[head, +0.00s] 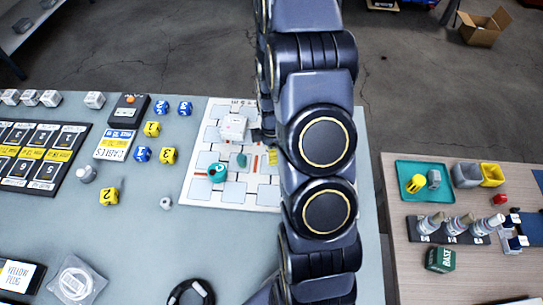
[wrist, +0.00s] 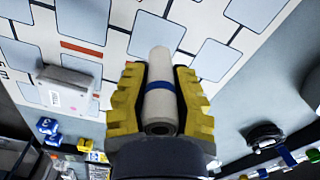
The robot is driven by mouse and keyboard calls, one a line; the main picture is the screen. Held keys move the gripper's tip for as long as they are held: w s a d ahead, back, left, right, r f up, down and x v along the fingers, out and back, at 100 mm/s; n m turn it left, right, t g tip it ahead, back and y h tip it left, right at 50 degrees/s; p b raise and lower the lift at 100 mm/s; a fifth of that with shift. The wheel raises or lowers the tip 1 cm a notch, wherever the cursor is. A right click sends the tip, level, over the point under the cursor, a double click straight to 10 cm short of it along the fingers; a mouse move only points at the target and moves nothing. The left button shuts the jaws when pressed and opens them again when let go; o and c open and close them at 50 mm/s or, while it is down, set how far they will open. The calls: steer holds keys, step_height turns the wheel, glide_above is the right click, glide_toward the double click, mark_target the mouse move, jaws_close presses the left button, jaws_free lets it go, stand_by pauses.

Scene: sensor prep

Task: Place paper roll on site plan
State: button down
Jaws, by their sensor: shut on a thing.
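The paper roll (wrist: 159,70) is a pale cylinder with a blue band, held lengthwise between the yellow fingers of my gripper (wrist: 160,82) in the wrist view. My gripper is shut on it. The site plan (wrist: 108,15) is a white sheet with grey-blue rectangles and orange strips, and it lies behind the roll in that view. In the head view the site plan (head: 200,190) lies at the right part of the grey table. My arm covers its right side and hides the roll. I cannot tell whether the roll touches the plan.
A white box (head: 233,127) and a teal round item (head: 217,173) stand on the plan. Blue and yellow number cubes (head: 152,129) lie left of it. A black cable coil (head: 190,292) is at the front. A wooden table (head: 400,260) with a teal tray (head: 408,171) stands at right.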

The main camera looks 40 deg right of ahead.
steer(key=shift+f, duration=1.35)
steer(key=c, duration=1)
jaws_free()
steer(key=shift+f, duration=0.15)
